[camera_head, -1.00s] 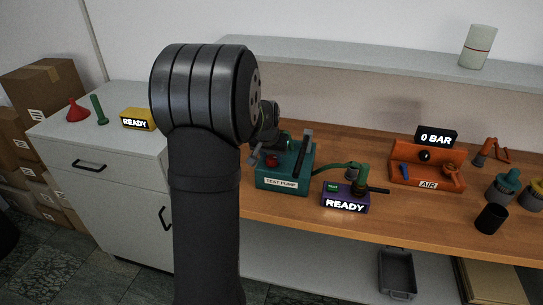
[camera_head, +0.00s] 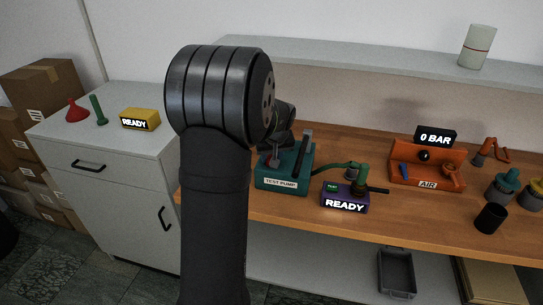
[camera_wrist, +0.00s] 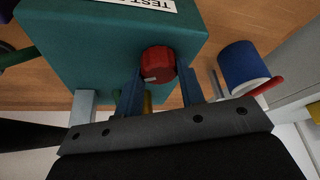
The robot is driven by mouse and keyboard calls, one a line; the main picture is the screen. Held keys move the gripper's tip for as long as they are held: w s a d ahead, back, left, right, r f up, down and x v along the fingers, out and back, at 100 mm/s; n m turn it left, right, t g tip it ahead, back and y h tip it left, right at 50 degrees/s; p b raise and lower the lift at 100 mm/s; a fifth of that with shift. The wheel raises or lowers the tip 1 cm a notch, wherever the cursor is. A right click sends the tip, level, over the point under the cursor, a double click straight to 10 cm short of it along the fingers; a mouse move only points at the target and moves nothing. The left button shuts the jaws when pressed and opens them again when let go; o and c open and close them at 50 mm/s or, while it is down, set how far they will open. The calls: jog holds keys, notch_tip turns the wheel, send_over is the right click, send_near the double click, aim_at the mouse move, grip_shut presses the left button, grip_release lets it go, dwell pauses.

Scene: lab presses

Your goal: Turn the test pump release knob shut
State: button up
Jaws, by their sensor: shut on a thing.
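The test pump is a teal box (camera_head: 298,172) with a label and a grey lever on the bench, and it fills the upper left of the wrist view (camera_wrist: 85,45). Its red release knob (camera_wrist: 158,64) has a small pale mark on its edge. My gripper (camera_wrist: 160,78) is shut on the knob, one blue-grey finger on each side. In the head view my arm hides most of the gripper, and I cannot make out the knob clearly there.
A purple box reading READY (camera_head: 345,198) and a green hose fitting (camera_head: 361,177) stand right of the pump. An orange AIR unit (camera_head: 427,170) reads 0 BAR. In the wrist view a blue and white cylinder (camera_wrist: 243,66) is close to the right finger.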

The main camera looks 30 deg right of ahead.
jog(key=shift+n+y, duration=0.4)
jog(key=shift+n, duration=0.6)
jog(key=o, duration=1)
jog(key=v, duration=1.7)
jog(key=shift+s+d+r, duration=0.1)
jog(key=shift+s+r, duration=0.05)
jog(key=shift+r, duration=0.05)
